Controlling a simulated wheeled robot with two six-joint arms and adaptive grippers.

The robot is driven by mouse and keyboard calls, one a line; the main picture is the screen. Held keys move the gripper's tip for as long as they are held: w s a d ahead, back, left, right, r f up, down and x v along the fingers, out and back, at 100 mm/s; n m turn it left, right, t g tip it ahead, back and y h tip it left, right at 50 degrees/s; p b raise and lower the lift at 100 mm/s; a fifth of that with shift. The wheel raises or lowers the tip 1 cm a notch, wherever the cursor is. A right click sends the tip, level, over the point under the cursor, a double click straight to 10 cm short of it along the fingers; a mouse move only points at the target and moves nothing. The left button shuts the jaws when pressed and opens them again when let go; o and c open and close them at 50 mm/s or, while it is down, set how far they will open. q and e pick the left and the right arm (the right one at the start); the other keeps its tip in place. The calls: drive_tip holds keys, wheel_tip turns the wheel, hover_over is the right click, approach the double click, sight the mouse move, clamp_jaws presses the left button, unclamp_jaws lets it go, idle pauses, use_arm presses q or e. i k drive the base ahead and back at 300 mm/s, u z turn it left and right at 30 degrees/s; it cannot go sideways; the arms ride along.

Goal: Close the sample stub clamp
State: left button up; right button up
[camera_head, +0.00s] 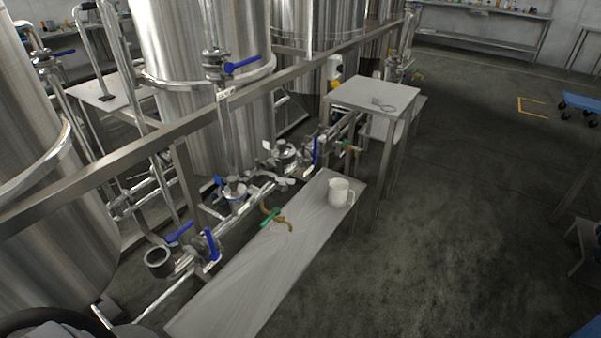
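A run of steel pipe with several blue-handled valves passes along the foot of the tanks. On it, a silver fitting with protruding metal parts (283,179) sits at the middle of the picture, behind the bench. It may be the sample stub clamp, but it is too small to tell whether it is open or shut. A small brass sample tap with a green handle (270,217) projects from the pipe over the bench. Neither of my grippers shows in the view.
A low steel bench (250,268) stands in front of the pipe, with a white mug (340,192) on its far end. A higher steel table (375,93) stands beyond it. Large steel tanks (205,100) and a frame rail stand behind.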

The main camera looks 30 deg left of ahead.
sight(260, 175)
drive_tip(key=i, duration=2.7)
drive_tip(key=u, duration=3.3)
drive_tip(key=k, duration=0.55)
drive_tip(key=u, duration=1.6)
drive_tip(key=i, duration=1.3)
drive_tip(key=z, duration=0.15)
